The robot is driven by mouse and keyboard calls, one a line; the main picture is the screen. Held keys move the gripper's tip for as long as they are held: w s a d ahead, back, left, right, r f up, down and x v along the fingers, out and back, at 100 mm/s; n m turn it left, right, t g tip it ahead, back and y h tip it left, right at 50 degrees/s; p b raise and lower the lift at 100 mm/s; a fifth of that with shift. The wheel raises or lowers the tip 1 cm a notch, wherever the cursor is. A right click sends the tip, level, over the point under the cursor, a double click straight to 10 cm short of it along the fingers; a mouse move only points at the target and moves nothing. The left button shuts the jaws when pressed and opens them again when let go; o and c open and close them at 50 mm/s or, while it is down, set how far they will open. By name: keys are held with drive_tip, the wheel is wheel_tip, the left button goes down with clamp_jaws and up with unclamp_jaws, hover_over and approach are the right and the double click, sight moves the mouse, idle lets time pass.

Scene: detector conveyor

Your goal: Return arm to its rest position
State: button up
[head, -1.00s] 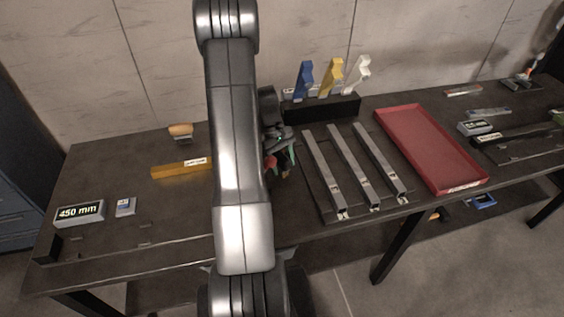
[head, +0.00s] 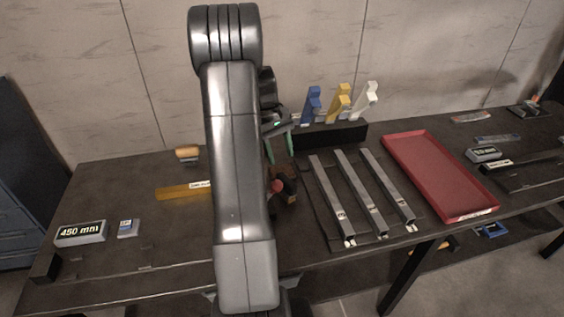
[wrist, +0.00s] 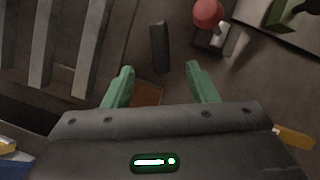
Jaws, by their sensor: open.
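My gripper (head: 279,146) is partly behind my arm in the head view, above the middle of the table (head: 130,262). Its two green fingers stand apart in the wrist view (wrist: 158,85), with nothing between the tips. Below it in the wrist view lie a dark block (wrist: 159,47) and a red ball-shaped knob (wrist: 208,13) on a small fixture.
Metal bars (head: 329,198) lie on a rack right of my arm. A red tray (head: 477,207) is further right. Blue, yellow and white pieces (head: 340,101) stand on a black block (head: 335,134) at the back.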

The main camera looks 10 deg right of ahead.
sight(289, 181)
idle(0.3)
drive_tip(key=p+x, duration=0.2)
drive_tip(key=x, duration=1)
drive_tip(key=shift+s+f, duration=0.1)
drive_tip(key=shift+f, duration=0.2)
drive_tip(key=shift+r+b, duration=0.3)
drive_tip(key=shift+r, duration=1.8)
drive_tip(key=shift+f, duration=0.15)
